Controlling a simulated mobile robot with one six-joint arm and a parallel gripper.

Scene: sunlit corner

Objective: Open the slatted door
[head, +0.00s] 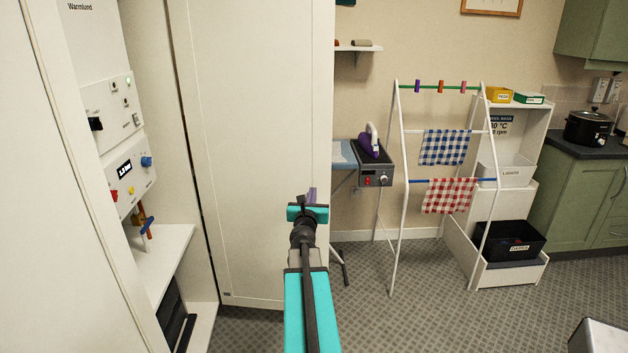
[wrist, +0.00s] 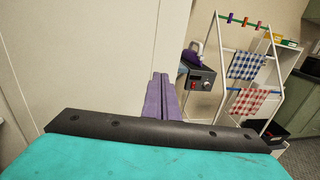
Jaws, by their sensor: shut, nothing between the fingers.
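The cream door (head: 255,120) stands open beside the cupboard, its plain face towards me; no slats show on this face. It also fills the left and middle of the wrist view (wrist: 90,60). My gripper (head: 311,195) is in front of the door's lower right part, close to its free edge. In the wrist view its purple fingers (wrist: 160,97) are shut together with nothing between them, overlapping the door's edge in the picture. I cannot tell whether they touch the door. The door's handle is not visible.
The open cupboard holds a white boiler unit (head: 125,150) and a shelf (head: 165,258). Another cream panel (head: 45,220) stands at left. Right of the door are an ironing board with an iron (head: 370,142), a drying rack (head: 398,200) and white shelving (head: 515,195).

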